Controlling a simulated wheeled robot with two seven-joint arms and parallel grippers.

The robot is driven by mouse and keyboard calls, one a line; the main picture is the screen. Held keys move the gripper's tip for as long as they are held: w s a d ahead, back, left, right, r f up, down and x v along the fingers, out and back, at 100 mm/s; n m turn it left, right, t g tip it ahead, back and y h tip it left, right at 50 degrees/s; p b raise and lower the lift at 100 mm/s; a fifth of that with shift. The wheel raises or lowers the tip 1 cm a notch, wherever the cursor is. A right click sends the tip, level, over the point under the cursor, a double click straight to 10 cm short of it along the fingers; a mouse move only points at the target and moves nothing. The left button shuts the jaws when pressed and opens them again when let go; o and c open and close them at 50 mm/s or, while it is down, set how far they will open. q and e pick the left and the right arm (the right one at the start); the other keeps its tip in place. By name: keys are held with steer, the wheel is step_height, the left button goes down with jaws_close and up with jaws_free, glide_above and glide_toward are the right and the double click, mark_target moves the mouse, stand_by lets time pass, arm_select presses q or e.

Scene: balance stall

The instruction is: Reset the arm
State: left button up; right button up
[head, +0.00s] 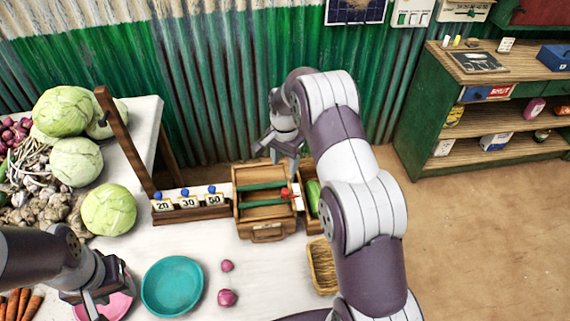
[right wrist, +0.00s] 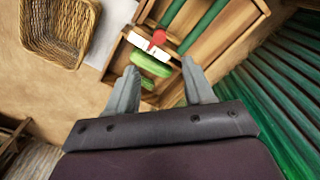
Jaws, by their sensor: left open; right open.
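My right arm reaches up across the middle of the head view. Its gripper (head: 281,149) is in the air above and behind the wooden balance box (head: 264,229). In the right wrist view the right gripper (right wrist: 160,70) is open, with nothing between its fingers. Beyond its fingertips are green produce (right wrist: 150,66) in a wooden tray and a white bar with a red pointer (right wrist: 157,39). My left gripper (head: 97,299) is at the lower left over a pink bowl (head: 117,304). It is open, and I see nothing held.
A teal bowl (head: 172,285) and two red onions (head: 227,298) are on the white table. Weights marked 20, 30 and 50 (head: 189,202) stand by a wooden post (head: 125,140). Cabbages (head: 109,209) crowd the left. A wicker basket (head: 321,266) is beside my right arm. Green shelves (head: 480,110) stand right.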

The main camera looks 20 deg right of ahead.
steer(key=shift+r, duration=0.2)
stand_by(0.3)
steer(key=s+a+r+n, duration=0.2)
steer(key=s+n, duration=0.2)
steer(key=s, duration=0.4)
steer(key=s+a+r+n+t+b, duration=0.1)
steer(key=s+a+r+n, duration=0.1)
steer(key=s, duration=0.6)
steer(key=s+a+r+n+b, duration=0.1)
steer(key=s+a+r+n, duration=0.1)
steer(key=s+n, duration=0.4)
steer(key=shift+s+a+r, duration=0.35)
steer(key=shift+s+a, duration=0.5)
steer(key=shift+s, duration=0.3)
steer(key=shift+s, duration=0.2)
